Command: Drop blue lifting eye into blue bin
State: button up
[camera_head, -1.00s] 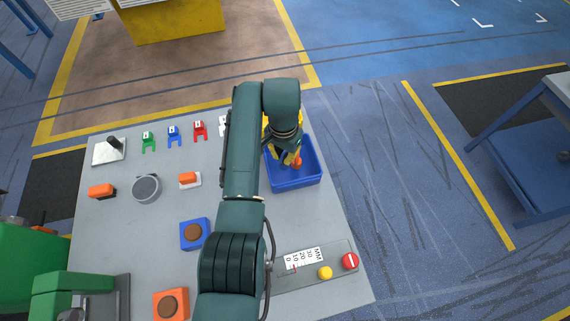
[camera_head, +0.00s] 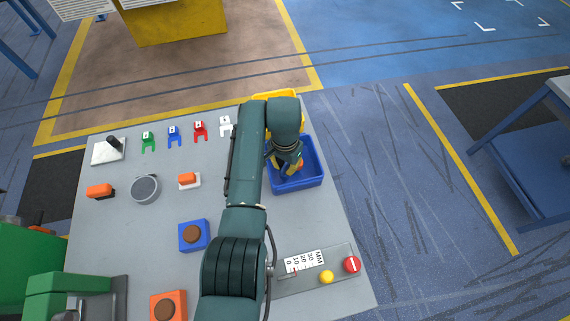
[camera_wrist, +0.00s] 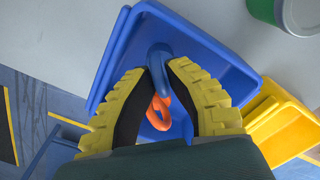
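The blue bin (camera_head: 310,182) stands at the right edge of the grey table; in the wrist view its blue wall (camera_wrist: 112,65) surrounds the fingertips. My gripper (camera_head: 289,169) is over the bin, pointing down. In the wrist view its yellow-backed fingers (camera_wrist: 160,70) close on the blue lifting eye (camera_wrist: 159,55), whose ring shows between the tips. An orange eye-shaped part (camera_wrist: 158,112) lies behind it, apparently inside the bin, partly hidden by a finger. The blue eye cannot be made out in the head view.
A yellow bin (camera_head: 275,95) adjoins the blue bin, partly behind my arm; it also shows in the wrist view (camera_wrist: 283,125). Small coloured forks (camera_head: 174,136), a round grey holder (camera_head: 145,189) and button boxes (camera_head: 194,235) occupy the table.

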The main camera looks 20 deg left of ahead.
jog(key=shift+o, duration=1.4)
notch_tip(320, 180, up, 13)
jog(key=p, duration=0.2)
jog(key=shift+r, duration=0.15)
